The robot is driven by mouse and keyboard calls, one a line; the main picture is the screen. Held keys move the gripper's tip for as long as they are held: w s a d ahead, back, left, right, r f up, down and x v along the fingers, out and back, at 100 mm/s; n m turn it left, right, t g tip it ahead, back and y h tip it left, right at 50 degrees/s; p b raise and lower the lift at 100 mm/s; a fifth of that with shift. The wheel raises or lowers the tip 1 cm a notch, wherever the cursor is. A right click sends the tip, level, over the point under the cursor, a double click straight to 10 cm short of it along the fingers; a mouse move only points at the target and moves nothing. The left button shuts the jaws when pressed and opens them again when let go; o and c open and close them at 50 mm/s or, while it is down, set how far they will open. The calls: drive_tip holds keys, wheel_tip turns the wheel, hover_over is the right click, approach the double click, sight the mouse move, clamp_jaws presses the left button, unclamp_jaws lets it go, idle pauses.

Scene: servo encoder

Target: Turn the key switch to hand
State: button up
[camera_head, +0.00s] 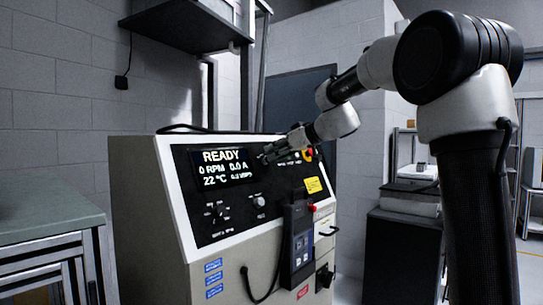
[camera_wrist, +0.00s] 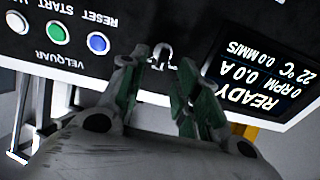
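The grey control cabinet has a black sloped panel (camera_head: 285,185) with a lit display (camera_head: 225,168) reading READY. In the wrist view, which is upside down, a small metal piece that looks like the key switch (camera_wrist: 162,53) stands on the panel between the display (camera_wrist: 262,85) and the buttons. My gripper (camera_head: 268,154) is close to the panel, just right of the display. In the wrist view my gripper (camera_wrist: 163,62) is open, with one green-grey finger on each side of the key piece. I cannot tell whether either finger touches it. In the head view the gripper hides the switch.
White, green and blue buttons (camera_wrist: 57,34) sit beside the switch. A red stop button on yellow (camera_head: 308,155) lies right of my gripper. Two knobs (camera_head: 258,200) and a hanging pendant (camera_head: 298,245) are lower down. A workbench (camera_head: 45,215) stands at left.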

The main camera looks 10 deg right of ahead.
drive_tip(key=shift+x, duration=1.35)
clamp_jaws()
drive_tip(key=shift+m, duration=0.4)
drive_tip(key=m, duration=0.3)
drive_tip(key=shift+d+m, duration=0.2)
drive_tip(key=shift+m, duration=0.1)
drive_tip(key=shift+w+d+f+m+h, duration=0.1)
drive_tip(key=shift+m+h, duration=0.05)
drive_tip(key=shift+m, duration=1.05)
drive_tip(key=shift+d+f+m+h, duration=0.1)
drive_tip(key=shift+m+h, duration=0.05)
drive_tip(key=shift+m, duration=1.05)
